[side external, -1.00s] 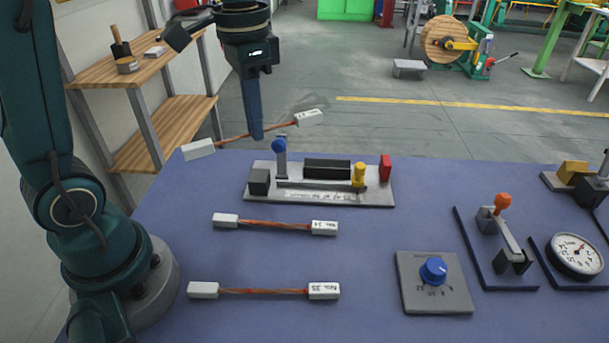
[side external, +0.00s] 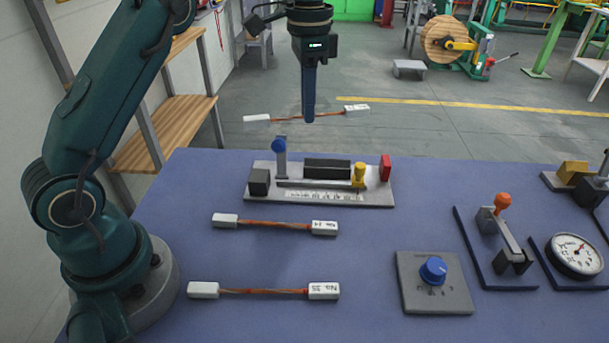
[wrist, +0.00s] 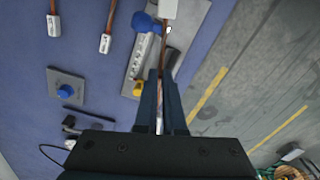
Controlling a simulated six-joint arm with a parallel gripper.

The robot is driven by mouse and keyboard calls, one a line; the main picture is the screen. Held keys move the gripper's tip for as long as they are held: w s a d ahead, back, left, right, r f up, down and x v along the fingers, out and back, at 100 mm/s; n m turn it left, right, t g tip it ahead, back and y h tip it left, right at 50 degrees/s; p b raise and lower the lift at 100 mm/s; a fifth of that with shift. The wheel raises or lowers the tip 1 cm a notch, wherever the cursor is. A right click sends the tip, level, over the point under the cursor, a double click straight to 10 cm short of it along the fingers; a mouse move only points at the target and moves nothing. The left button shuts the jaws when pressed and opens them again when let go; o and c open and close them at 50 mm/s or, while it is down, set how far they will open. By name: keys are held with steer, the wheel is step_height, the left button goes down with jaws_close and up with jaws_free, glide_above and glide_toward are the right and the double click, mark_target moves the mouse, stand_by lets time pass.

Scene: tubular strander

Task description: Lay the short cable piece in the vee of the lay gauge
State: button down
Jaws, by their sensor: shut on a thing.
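My gripper (side external: 308,118) is shut on a short cable piece (side external: 340,113), copper with a white block at each end. It holds the piece by the middle, in the air above and behind the lay gauge. The piece lies nearly level, its right end slightly higher. The lay gauge (side external: 340,198) is a grey plate on the blue table, with a blue-knobbed post, black blocks, a yellow knob and a red block. Nothing lies in its long channel that I can see. In the wrist view the held piece (wrist: 168,50) runs between the fingers (wrist: 162,100), beside the gauge (wrist: 140,65).
Two other cable pieces, one marked 34 (side external: 275,225) and one marked 35 (side external: 265,291), lie in front of the gauge. A blue-knobbed plate (side external: 434,295), an orange-knobbed lever (side external: 500,235) and a dial (side external: 575,256) stand at the right. The table between is clear.

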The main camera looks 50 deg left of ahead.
steer(key=w+f+m, duration=0.2)
steer(key=w, duration=0.1)
steer(key=shift+d+f, duration=0.1)
steer(key=shift+f, duration=0.05)
stand_by(0.3)
steer(key=shift+f, duration=0.1)
steer(key=shift+w+f+m, duration=0.2)
steer(key=shift+f+m, duration=0.05)
steer(key=shift+m, duration=0.05)
